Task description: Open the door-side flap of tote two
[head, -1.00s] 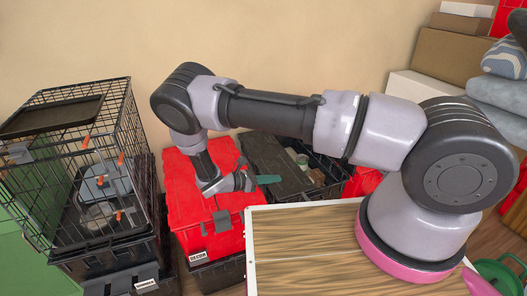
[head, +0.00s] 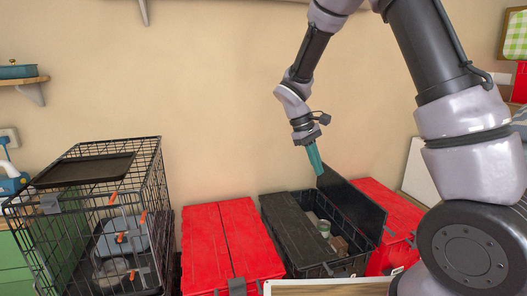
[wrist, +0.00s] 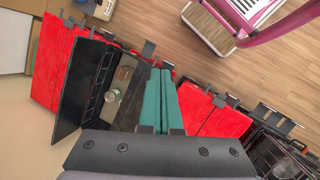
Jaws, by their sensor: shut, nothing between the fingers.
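In the head view a black tote (head: 369,262) stands between two red-lidded totes. Its right flap (head: 351,208) stands up open, and its left flap (head: 293,228) lies shut. Small items, one like a can (head: 324,227), show inside. The left red tote (head: 215,240) has both flaps shut; the right red one (head: 404,215) is partly hidden by my arm. I cannot read which is tote two. My gripper (head: 315,160), with teal fingers, is shut and empty above the black tote's open side. In the wrist view the fingers (wrist: 158,100) hide part of this tote, beside its raised flap (wrist: 82,90).
A wire crate (head: 85,225) with a dark tray on top stands at the left. A wall shelf (head: 25,83) is at upper left. The wrist view shows open wooden floor (wrist: 185,45) beyond the totes.

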